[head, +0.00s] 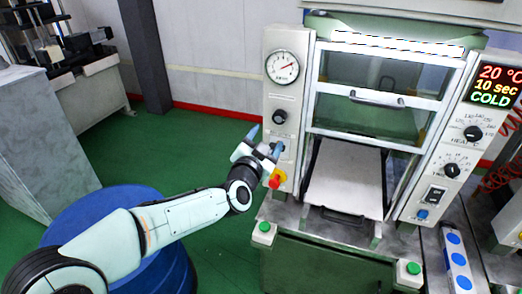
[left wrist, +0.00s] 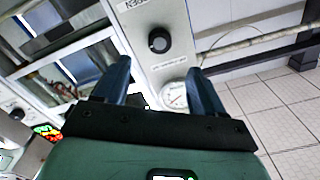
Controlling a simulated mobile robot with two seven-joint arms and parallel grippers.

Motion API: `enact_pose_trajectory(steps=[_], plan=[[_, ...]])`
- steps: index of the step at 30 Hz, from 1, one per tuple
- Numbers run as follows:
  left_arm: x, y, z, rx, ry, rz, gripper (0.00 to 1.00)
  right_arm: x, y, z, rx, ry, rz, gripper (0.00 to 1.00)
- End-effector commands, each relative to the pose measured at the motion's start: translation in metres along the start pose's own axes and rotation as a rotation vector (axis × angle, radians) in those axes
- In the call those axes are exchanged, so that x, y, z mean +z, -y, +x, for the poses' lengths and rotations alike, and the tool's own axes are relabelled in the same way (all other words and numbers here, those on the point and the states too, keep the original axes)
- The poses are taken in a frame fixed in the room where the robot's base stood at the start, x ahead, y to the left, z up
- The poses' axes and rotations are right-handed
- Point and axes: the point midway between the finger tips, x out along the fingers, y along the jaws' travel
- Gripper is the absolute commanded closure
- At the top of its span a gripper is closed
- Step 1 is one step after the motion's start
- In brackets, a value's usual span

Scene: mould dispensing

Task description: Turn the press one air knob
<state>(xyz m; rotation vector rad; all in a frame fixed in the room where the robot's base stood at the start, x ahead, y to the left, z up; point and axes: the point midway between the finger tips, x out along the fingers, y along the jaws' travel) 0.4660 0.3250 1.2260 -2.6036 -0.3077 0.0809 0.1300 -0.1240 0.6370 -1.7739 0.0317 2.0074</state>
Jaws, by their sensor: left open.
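The press (head: 289,100) has a pale left panel with a round gauge (head: 282,67) at its top. A round black knob (head: 279,117) sits below the gauge. My left gripper (head: 264,142) is open and empty, in front of this panel, lower than the black knob and apart from it in the picture. In the left wrist view, the black knob (left wrist: 158,40) shows beyond the two dark blue fingers (left wrist: 158,88), and the gauge (left wrist: 173,95) shows between them, partly hidden. My right gripper is not in view.
A red and yellow button (head: 278,178) is low on the left panel, close to my gripper. The press's right panel carries a display (head: 494,86) reading 20 °C, 10 sec, COLD. Green buttons (head: 264,227) sit at the front edge. A blue drum (head: 95,215) stands beneath my left arm.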

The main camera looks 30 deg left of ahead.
Motion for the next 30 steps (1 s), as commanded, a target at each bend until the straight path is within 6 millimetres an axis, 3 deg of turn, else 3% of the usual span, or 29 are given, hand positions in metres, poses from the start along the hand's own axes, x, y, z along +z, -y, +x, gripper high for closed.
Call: enact_pose_trajectory(steps=[3, 9, 26, 30], plan=[[0.001, 0.001, -0.02, -0.001, 0.001, 0.0, 0.31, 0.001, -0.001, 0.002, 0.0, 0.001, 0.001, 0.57], [0.0, 0.001, -0.034, -0.001, 0.0, 0.002, 0.31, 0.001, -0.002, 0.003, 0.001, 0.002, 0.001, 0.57], [0.001, -0.001, -0.035, 0.003, 0.003, 0.001, 0.31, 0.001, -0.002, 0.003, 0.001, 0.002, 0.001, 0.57], [0.024, -0.029, -0.027, 0.056, 0.052, -0.009, 0.31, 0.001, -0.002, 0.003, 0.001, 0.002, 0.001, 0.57]])
